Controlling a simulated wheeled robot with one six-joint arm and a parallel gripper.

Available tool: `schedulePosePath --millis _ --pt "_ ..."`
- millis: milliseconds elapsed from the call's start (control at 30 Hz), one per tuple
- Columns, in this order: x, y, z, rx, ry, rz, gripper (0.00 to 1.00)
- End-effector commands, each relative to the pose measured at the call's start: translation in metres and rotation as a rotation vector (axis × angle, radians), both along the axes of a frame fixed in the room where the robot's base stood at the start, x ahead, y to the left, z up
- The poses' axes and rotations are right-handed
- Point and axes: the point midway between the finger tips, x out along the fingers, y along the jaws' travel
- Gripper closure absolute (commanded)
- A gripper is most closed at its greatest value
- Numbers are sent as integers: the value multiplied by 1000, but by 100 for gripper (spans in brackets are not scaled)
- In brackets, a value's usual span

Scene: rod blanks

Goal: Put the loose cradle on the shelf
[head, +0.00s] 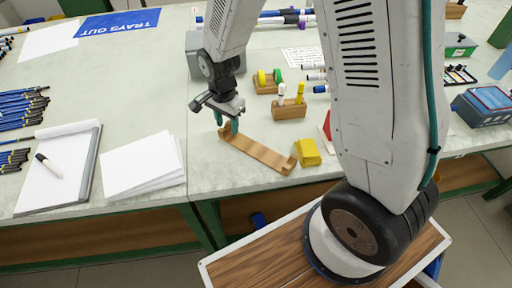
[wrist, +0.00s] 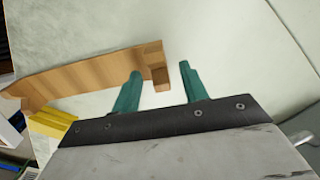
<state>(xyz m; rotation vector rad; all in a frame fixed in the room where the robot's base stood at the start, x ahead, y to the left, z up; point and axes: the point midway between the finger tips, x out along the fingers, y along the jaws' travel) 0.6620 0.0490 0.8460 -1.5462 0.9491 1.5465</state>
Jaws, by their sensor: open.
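The loose cradle (head: 258,152) is a long light-wood piece with raised ends, lying on the pale bench top near its front edge. In the wrist view the cradle (wrist: 90,75) runs from the left edge to the middle. My gripper (head: 227,125) is at the cradle's left end, its teal fingers pointing down. In the wrist view my gripper (wrist: 160,70) is open, and the cradle's end shows between the two fingertips. I cannot tell whether a finger touches it. A brown shelf board (head: 150,229) shows under the bench, partly hidden by green legs and my base.
A yellow block (head: 307,152) sits close to the cradle's right end. Small wooden holders (head: 289,111) with pegs stand behind it. A grey box (head: 205,62) is behind my gripper. White papers (head: 143,166) and a clipboard (head: 62,172) lie left.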

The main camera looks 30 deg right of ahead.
Motion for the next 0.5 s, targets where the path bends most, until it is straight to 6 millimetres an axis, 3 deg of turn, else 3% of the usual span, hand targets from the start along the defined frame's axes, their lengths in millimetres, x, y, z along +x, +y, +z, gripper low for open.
schedulePosePath --millis 167,333,500 --pt "0 0 0 0 -1 0 56" --pt "0 0 0 0 0 0 98" --pt "0 0 0 0 0 1 100"
